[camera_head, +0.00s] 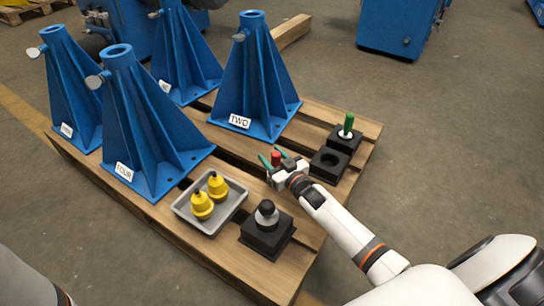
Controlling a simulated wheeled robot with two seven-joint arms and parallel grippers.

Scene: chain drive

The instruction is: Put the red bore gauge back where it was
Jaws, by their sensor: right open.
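The red bore gauge (276,157) shows only as a small red top, right at the fingers of my right gripper (273,159). The gripper is open, with its teal fingers on either side of the red part as seen from here. The gripper body hides the gauge's lower part, so I cannot tell what it stands on or whether the fingers touch it. A black block with an empty round hole (328,164) lies just right of the gripper. My left gripper is outside the view.
A green gauge (347,124) stands in a black block behind the empty one. A grey gauge with a black top (267,214) sits in a front block. A grey tray (232,208) holds two yellow pieces. Blue stands (150,150) fill the wooden pallet's (300,262) left and back.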

